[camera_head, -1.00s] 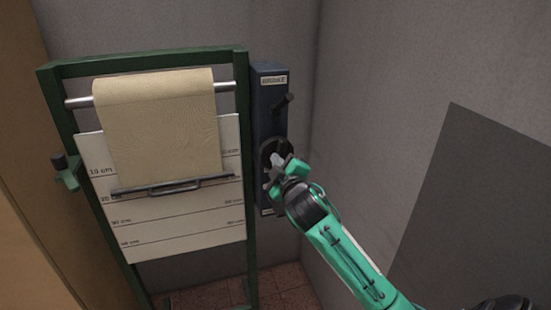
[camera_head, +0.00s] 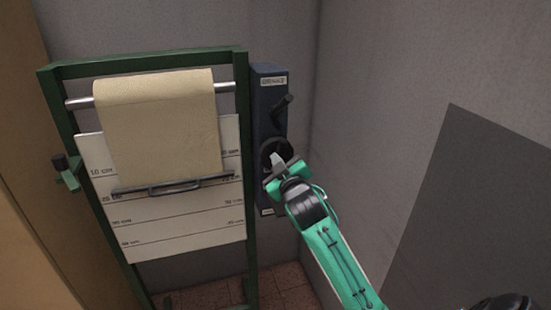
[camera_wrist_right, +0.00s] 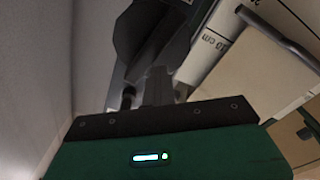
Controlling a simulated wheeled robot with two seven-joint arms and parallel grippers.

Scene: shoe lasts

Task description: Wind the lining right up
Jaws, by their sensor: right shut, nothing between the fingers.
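The tan lining (camera_head: 160,125) hangs from a metal roller (camera_head: 80,102) on a green frame. Its lower edge carries a dark bar with a handle (camera_head: 172,187), which lies near the 20 cm line of the white scale board (camera_head: 170,225). A dark blue box (camera_head: 268,95) is on the frame's right side, with a lever on its upper part and a round dark wheel (camera_head: 275,152) lower down. My right gripper (camera_head: 277,160) is at the wheel, shut with nothing between its fingers. Its fingers also show in the right wrist view (camera_wrist_right: 155,85). My left gripper is out of view.
A green clamp with a dark knob (camera_head: 64,170) sticks out from the frame's left post. Grey walls stand close behind and to the right, with a dark grey panel (camera_head: 480,200) at right. Tiled floor (camera_head: 285,285) shows below.

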